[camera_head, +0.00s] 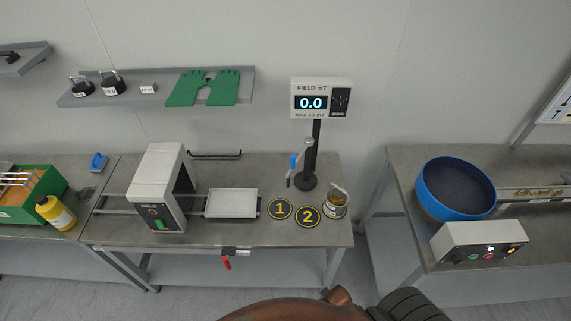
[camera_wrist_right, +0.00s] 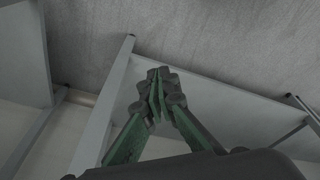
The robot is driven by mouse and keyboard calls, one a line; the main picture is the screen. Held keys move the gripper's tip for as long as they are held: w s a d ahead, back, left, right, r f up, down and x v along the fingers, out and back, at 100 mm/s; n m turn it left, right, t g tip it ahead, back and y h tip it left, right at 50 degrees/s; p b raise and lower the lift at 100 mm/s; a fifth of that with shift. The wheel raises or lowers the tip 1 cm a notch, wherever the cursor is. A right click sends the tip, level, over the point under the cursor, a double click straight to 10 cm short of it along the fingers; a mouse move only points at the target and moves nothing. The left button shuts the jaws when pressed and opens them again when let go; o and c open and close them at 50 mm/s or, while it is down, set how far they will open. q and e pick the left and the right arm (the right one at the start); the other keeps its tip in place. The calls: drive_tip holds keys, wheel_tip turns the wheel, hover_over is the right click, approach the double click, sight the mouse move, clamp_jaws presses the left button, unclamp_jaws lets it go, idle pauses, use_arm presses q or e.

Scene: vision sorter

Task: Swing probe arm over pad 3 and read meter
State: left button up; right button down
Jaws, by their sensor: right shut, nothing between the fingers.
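The field meter (camera_head: 321,99) stands on a dark post at the back right of the middle bench, and its display reads 0.0. The probe arm (camera_head: 306,146) is on this post and points left, with a blue part (camera_head: 293,161) and a thin tip hanging down. Pad 1 (camera_head: 279,209) and pad 2 (camera_head: 307,216) are dark discs with yellow numbers. A glass beaker (camera_head: 337,197) stands to their right, on what looks like another pad whose number I cannot read. My right gripper (camera_wrist_right: 158,88) is shut and empty, below bench level beside a bench frame. My left gripper is out of view.
A white machine (camera_head: 160,188) and a grey tray (camera_head: 231,204) stand left of the pads. A red tag (camera_head: 226,262) hangs at the front edge. The right bench holds a blue bowl (camera_head: 431,196) and a control box (camera_head: 478,243). Green gloves (camera_head: 187,91) lie on the shelf.

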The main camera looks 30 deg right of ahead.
drive_tip(key=w+d+r+t+h, duration=0.1)
drive_tip(key=w+r, duration=0.2)
drive_tip(key=r, duration=0.7)
drive_tip(key=w+d+r+t, duration=0.1)
drive_tip(key=w+r, duration=0.2)
drive_tip(key=r, duration=0.7)
drive_tip(key=w+r+n+t+h, duration=0.1)
drive_tip(key=w+r, duration=0.3)
drive_tip(key=w+d+r+n+t+h, duration=0.1)
drive_tip(key=w+r, duration=0.3)
drive_tip(key=r, duration=0.1)
drive_tip(key=w+d+r+n+t+h, duration=0.1)
drive_tip(key=w+r+n+t+h, duration=0.1)
drive_tip(key=r, duration=0.3)
drive_tip(key=shift+w, duration=0.9)
drive_tip(key=w+a+r+n+t+h, duration=0.1)
drive_tip(key=w+a+r+n+t, duration=0.25)
drive_tip(key=r, duration=0.35)
drive_tip(key=w+a+r+n+t+h, duration=0.1)
drive_tip(key=w+a+r+n+t, duration=0.1)
drive_tip(key=w+r, duration=0.35)
drive_tip(key=w+a+r+n+t+h, duration=0.1)
drive_tip(key=w+a+r+n+t, duration=0.15)
drive_tip(key=r, duration=0.55)
drive_tip(key=w+d+p, duration=0.2)
drive_tip(key=w+d, duration=0.3)
drive_tip(key=d, duration=0.1)
drive_tip(key=shift+w+d, duration=0.3)
drive_tip(key=shift+w, duration=0.1)
drive_tip(key=shift+f, duration=0.1)
